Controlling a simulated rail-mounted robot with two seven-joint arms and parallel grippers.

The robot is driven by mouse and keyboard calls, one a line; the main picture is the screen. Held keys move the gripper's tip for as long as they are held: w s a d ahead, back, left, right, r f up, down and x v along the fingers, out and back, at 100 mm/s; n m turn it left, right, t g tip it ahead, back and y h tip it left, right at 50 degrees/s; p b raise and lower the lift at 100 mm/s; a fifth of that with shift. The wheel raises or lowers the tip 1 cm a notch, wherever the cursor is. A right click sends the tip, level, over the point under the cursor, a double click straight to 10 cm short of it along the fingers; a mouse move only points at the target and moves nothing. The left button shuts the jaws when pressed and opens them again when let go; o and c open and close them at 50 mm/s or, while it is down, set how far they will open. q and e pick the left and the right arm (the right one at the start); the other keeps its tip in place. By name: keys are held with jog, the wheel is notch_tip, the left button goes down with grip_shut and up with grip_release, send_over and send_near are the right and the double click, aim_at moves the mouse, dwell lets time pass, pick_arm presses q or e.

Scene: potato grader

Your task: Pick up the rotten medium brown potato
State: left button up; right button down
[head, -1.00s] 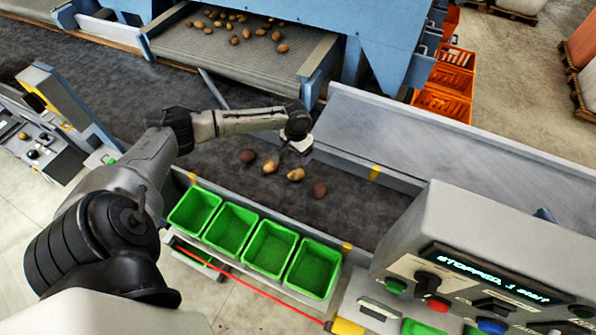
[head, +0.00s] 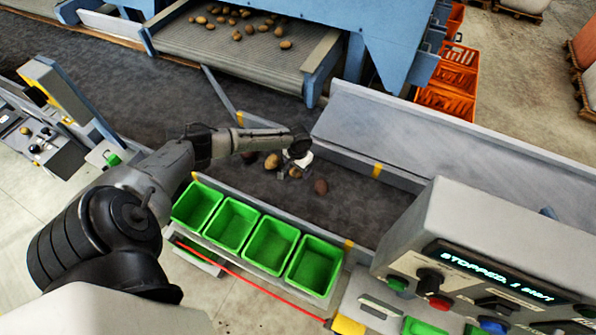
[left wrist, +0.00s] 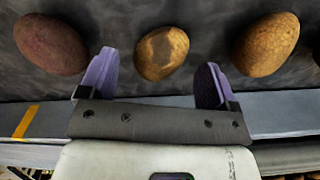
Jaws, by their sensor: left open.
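A brown potato with a darker patch (left wrist: 161,53) lies on the dark belt in the middle of the left wrist view. My left gripper (left wrist: 154,80) is open and empty, with its two purple-grey fingers on either side of this potato's near end. In the head view the left gripper (head: 294,174) is low over the row of potatoes and partly hides this potato. A reddish potato (left wrist: 50,43) lies left of it, also seen in the head view (head: 321,186). A yellowish-brown potato (left wrist: 266,44) lies right of it, also in the head view (head: 272,161).
Another dark potato (head: 249,157) is partly behind my arm. Green bins (head: 268,247) line the belt's near edge. A metal side rail (head: 400,182) bounds the far side. A control box (head: 480,250) stands at right.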

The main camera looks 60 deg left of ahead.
pick_arm(q)
jog(key=shift+f, duration=1.4)
jog(key=shift+c, duration=0.4)
jog(key=c, duration=0.9)
